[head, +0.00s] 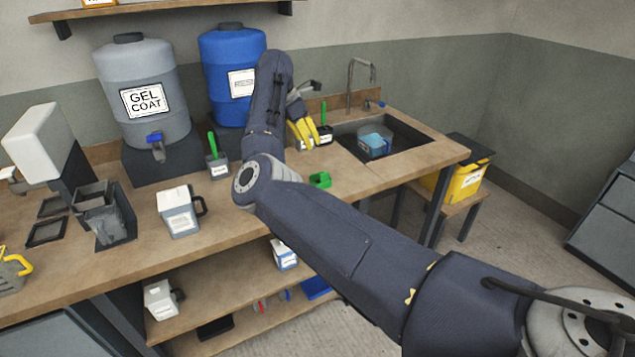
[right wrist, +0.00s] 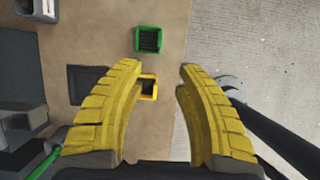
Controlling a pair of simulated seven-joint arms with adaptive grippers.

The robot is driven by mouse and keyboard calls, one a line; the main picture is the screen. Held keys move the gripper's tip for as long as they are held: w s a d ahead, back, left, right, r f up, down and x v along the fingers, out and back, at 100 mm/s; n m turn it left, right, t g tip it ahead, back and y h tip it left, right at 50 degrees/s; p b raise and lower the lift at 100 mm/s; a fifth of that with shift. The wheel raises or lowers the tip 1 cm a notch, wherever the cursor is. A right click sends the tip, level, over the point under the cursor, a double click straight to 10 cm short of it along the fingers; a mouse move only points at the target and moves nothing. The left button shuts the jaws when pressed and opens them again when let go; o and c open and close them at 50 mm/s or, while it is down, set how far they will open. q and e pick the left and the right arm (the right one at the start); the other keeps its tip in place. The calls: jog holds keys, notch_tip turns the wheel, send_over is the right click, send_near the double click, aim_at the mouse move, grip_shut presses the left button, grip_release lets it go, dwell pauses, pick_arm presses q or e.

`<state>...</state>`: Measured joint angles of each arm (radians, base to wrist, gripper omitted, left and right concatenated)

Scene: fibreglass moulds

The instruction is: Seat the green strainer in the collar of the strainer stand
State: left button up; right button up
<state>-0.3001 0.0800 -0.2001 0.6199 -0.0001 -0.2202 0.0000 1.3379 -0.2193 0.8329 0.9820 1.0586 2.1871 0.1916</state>
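The green strainer (head: 320,180) sits on the bench near its front edge, just right of my right arm. It also shows in the right wrist view (right wrist: 148,39), square and dark inside, beyond the fingertips. My right gripper (head: 301,131) is open and empty; its yellow fingers stand apart in the right wrist view (right wrist: 160,75). A yellow-rimmed square piece (right wrist: 148,87) lies below, between the fingers and partly hidden by the left one. I cannot tell whether it is a strainer or a collar. I cannot identify the strainer stand for certain. My left gripper is not in view.
A dark hopper-like holder (head: 100,208) and a white jug (head: 181,211) stand on the bench at left. The grey gel coat drum (head: 143,85) and blue drum (head: 232,75) stand behind. The sink (head: 405,137) is at right. My right arm crosses the bench.

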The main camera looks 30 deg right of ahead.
aim_at(324, 174)
jog(key=x, duration=1.7)
jog(key=shift+a+f, duration=0.2)
jog(key=shift+f, duration=0.05)
grip_shut()
